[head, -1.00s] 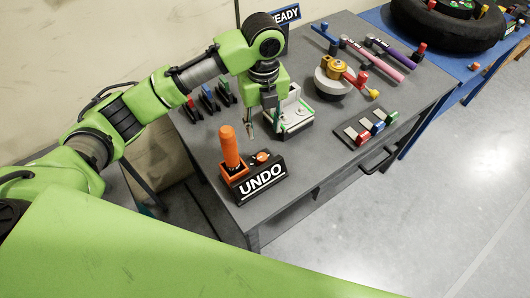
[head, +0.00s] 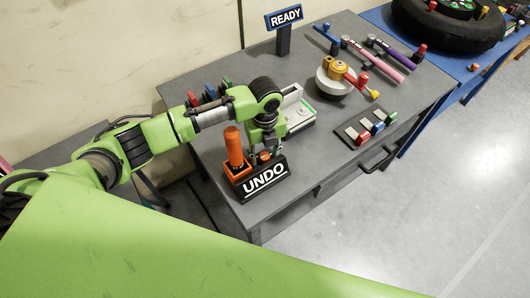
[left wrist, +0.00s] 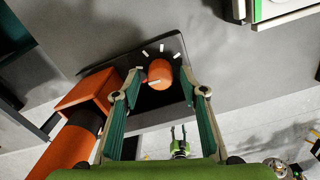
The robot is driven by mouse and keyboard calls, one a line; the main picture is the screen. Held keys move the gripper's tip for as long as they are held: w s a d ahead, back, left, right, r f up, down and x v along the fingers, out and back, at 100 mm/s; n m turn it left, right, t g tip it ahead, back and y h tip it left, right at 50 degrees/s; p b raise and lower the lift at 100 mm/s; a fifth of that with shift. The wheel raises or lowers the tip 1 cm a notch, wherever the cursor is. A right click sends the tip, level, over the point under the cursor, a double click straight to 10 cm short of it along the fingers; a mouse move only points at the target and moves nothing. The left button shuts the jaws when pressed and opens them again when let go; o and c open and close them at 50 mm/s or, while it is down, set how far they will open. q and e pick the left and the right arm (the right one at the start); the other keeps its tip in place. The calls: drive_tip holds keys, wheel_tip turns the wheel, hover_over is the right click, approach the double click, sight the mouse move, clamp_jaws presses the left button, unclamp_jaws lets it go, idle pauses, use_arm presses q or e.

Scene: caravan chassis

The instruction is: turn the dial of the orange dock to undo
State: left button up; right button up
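The orange dock (head: 238,172) stands near the table's front left corner, with an orange handle (head: 233,145) upright in it and a black UNDO sign (head: 265,178) on its front. Its small orange dial (head: 265,156) is beside the handle; in the left wrist view the dial (left wrist: 160,73) has white tick marks and one red mark around it. My left gripper (head: 265,150) points down over the dial. In the left wrist view its fingers (left wrist: 160,84) are open, one on each side of the dial, and I cannot tell whether they touch it. My right gripper (left wrist: 180,142) shows small and far off, its fingers apart.
A white and green tray (head: 298,112) stands just behind the left gripper. A READY sign (head: 286,18), a round grey fixture with a yellow top (head: 337,70), hammers (head: 372,62) and a rack of coloured pieces (head: 364,130) are farther off. Bare grey tabletop lies right of the dock.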

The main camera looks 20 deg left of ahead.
use_arm(q)
drive_tip(key=shift+c, duration=0.3)
drive_tip(key=c, duration=1)
drive_tip(key=n+p, duration=0.3)
drive_tip(key=shift+r, duration=0.3)
drive_tip(key=shift+c, duration=0.2)
drive_tip(key=shift+f+n+p, duration=0.25)
drive_tip(key=shift+n+p, duration=0.3)
drive_tip(key=shift+n, duration=0.25)
use_arm(e)
drive_tip(key=r, duration=0.4)
drive_tip(key=shift+s+a, duration=0.2)
drive_tip(key=shift+s, duration=0.05)
use_arm(q)
drive_tip(key=o, duration=1.1)
